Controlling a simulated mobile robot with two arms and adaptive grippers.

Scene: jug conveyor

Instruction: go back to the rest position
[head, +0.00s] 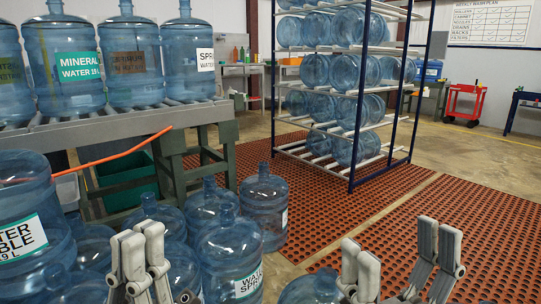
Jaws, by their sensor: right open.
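My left gripper (141,246) is at the lower left, in front of several blue water jugs standing on the floor. Its fingers look close together and no jug is visible between them; their true gap is unclear from this angle. My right gripper (398,258) is at the lower right, over the red-brown mat. Its fingers are wide apart and nothing is held between them. A blue jug (312,288) at the bottom edge is just left of it and partly cut off.
A roller conveyor (110,125) with several labelled jugs stands at the upper left. Floor jugs (265,195) crowd below it. A blue-and-white rack (357,120) of jugs stands at the back middle. A red cart (465,102) is far right. The mat (460,215) at right is clear.

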